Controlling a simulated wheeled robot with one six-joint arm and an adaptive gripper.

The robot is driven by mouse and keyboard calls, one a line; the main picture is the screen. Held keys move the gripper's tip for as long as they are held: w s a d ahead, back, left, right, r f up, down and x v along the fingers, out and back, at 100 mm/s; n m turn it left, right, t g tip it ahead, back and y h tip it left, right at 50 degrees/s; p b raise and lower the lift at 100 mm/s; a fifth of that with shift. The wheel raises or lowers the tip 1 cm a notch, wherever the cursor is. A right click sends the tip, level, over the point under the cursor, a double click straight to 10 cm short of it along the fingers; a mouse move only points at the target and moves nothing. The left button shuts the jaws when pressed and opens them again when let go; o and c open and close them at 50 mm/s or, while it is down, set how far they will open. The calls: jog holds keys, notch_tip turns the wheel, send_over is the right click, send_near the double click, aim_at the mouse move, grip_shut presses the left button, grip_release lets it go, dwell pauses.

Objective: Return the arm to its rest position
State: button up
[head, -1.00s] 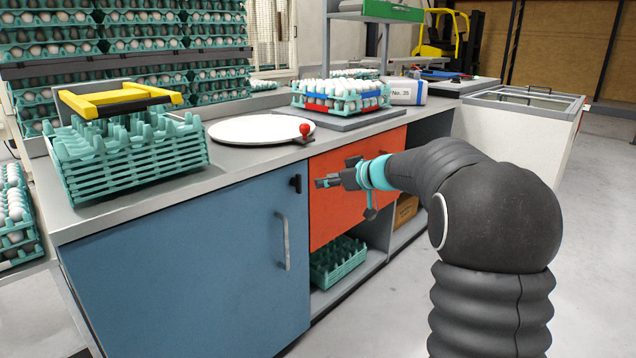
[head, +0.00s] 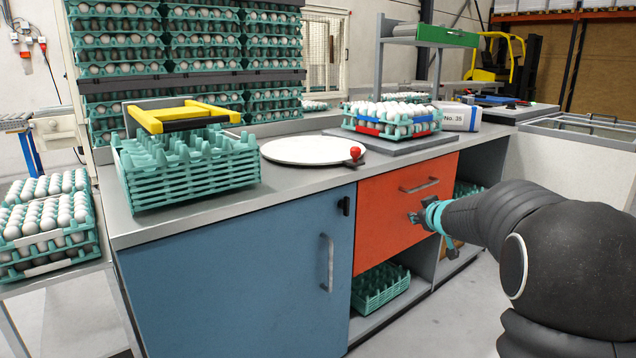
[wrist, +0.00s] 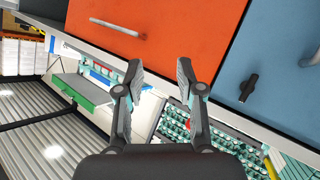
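My gripper (head: 413,217) is in front of the orange drawer front (head: 385,238) in the head view, with my arm reaching in from the right. In the wrist view my gripper (wrist: 158,75) has its two fingers spread apart with nothing between them. The orange drawer (wrist: 185,45) and its handle (wrist: 118,27) are beyond the fingers, and the fingers do not hold the handle.
The counter carries a stack of empty teal trays (head: 190,178), a white round plate (head: 305,151) and a filled egg tray stack (head: 390,130). A blue cabinet door (head: 235,275) is left of the drawer. Grey floor (head: 440,325) is clear in front.

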jog(key=s+d+f+m+g+h, duration=0.1)
jog(key=s+f+m+g+h, duration=0.15)
jog(key=s, duration=0.85)
jog(key=s+d+f+m+g+h, duration=0.1)
jog(key=s+f+m+g+h, duration=0.2)
jog(key=s, duration=0.8)
jog(key=s+a+y, duration=0.1)
jog(key=s+a, duration=0.3)
jog(key=s, duration=0.4)
jog(key=s+a+g+y, duration=0.1)
jog(key=s+a+y, duration=0.1)
jog(key=s+a, duration=0.3)
jog(key=s+a+g+y, duration=0.1)
jog(key=s+a, duration=0.4)
jog(key=s, duration=0.6)
jog(key=shift+a+n+y, duration=0.15)
jog(key=shift+n+y, duration=0.2)
jog(key=shift+y, duration=0.3)
